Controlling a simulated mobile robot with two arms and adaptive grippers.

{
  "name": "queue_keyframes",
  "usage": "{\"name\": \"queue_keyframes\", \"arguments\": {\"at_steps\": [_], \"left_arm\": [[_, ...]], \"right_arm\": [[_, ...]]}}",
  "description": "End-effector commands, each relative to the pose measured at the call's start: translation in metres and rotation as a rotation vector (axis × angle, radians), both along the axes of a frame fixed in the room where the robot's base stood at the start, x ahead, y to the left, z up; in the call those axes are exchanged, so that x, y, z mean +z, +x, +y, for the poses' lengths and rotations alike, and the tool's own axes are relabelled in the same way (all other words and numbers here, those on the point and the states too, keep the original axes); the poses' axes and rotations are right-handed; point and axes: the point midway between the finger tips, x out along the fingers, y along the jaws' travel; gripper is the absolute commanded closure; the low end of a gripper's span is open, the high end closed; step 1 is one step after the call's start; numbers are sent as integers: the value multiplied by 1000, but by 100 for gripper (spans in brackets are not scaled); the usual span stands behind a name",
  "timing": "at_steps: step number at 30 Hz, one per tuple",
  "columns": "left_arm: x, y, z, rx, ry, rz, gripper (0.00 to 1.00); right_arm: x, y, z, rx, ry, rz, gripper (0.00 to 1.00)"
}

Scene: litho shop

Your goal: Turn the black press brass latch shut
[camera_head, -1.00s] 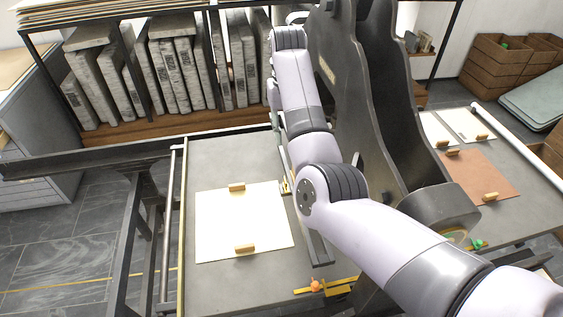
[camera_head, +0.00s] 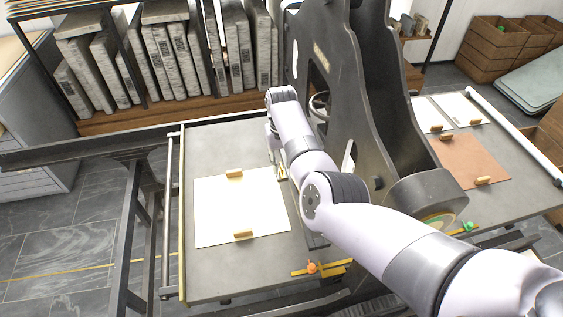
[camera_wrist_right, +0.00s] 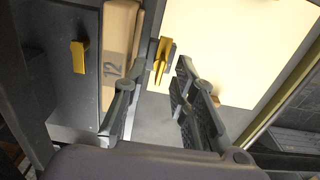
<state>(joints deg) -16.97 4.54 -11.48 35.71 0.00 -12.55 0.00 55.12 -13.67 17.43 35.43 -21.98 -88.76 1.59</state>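A small brass latch (camera_head: 282,174) sits on the bed at the press's foot, close to the white sheet. In the right wrist view the brass latch (camera_wrist_right: 160,60) has a pointed, two-pronged look and lies between the fingertips or just past them. My right gripper (camera_wrist_right: 160,78) is open, fingers on either side of the latch; I cannot tell whether they touch it. In the head view my right gripper (camera_head: 274,147) points down just above the latch and is partly hidden by its wrist. My left gripper is out of view.
The white sheet (camera_head: 240,207) with two wooden blocks lies left of the latch. A wooden bar marked 12 (camera_wrist_right: 118,45) and a brass-coloured piece (camera_wrist_right: 79,57) are left of the fingers. An orange-knobbed brass piece (camera_head: 312,268) is at the bed's front.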

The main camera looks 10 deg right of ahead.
Motion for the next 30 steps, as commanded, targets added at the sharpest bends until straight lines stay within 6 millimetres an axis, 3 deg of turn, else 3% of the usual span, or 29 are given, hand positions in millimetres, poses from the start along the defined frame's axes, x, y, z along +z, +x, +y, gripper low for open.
{"name": "queue_keyframes", "arguments": {"at_steps": [11,22,30], "left_arm": [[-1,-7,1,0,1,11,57],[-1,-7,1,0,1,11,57],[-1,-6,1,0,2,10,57]], "right_arm": [[-5,0,0,-1,0,-1,76],[-5,0,0,0,0,-1,100],[-5,0,0,0,0,-1,100]]}}
